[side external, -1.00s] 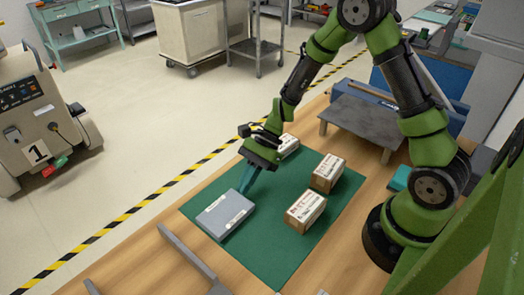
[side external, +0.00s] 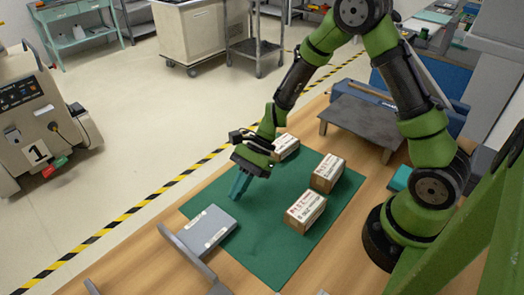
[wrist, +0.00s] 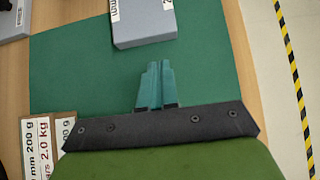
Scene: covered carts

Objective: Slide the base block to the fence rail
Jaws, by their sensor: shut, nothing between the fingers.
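The base block (side external: 212,230), a flat grey slab with white labels, lies at the left front of the green mat beside the grey fence rail (side external: 190,257). The block also shows at the top of the wrist view (wrist: 145,30), partly cut off. My gripper (side external: 236,194) has its teal fingers pressed together, pointing down with nothing between them. In the wrist view the fingertips (wrist: 155,66) stand short of the block's near side, with green mat showing between.
Three labelled cartons stand on the mat: one behind my gripper (side external: 285,147), one to the right (side external: 328,172) and one in front (side external: 305,211). A dark low platform (side external: 368,125) stands at the back right. The mat (side external: 262,245) is bare between block and front carton.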

